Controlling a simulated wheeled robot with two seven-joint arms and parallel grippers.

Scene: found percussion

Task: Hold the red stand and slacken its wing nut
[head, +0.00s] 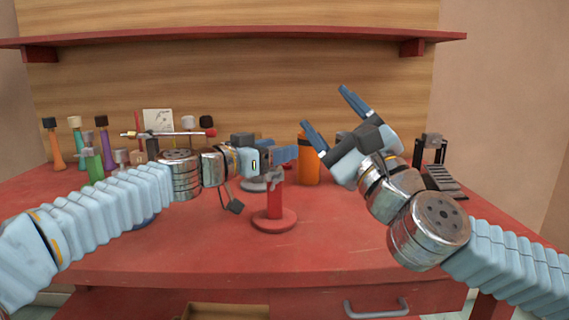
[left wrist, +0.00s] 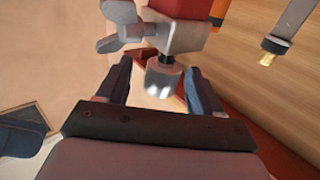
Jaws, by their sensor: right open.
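The red stand (head: 274,202) stands upright on its round red base (head: 273,221) near the middle of the table. In the left wrist view its red post (left wrist: 185,8) ends in a grey metal block (left wrist: 178,35) with a grey wing nut (left wrist: 124,26) on its left side and a short round metal end (left wrist: 163,75). My left gripper (head: 284,154) is at the top of the stand. Its fingers (left wrist: 160,88) are open on either side of the metal end, with gaps showing. My right gripper (head: 331,117) is open and empty, raised right of the stand.
An orange cylinder (head: 309,170) stands behind the stand. Several coloured mallets or bottles (head: 55,145) are at the back left. A dark rack (head: 440,177) stands at the right. A red shelf (head: 230,38) runs above. The table front is clear.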

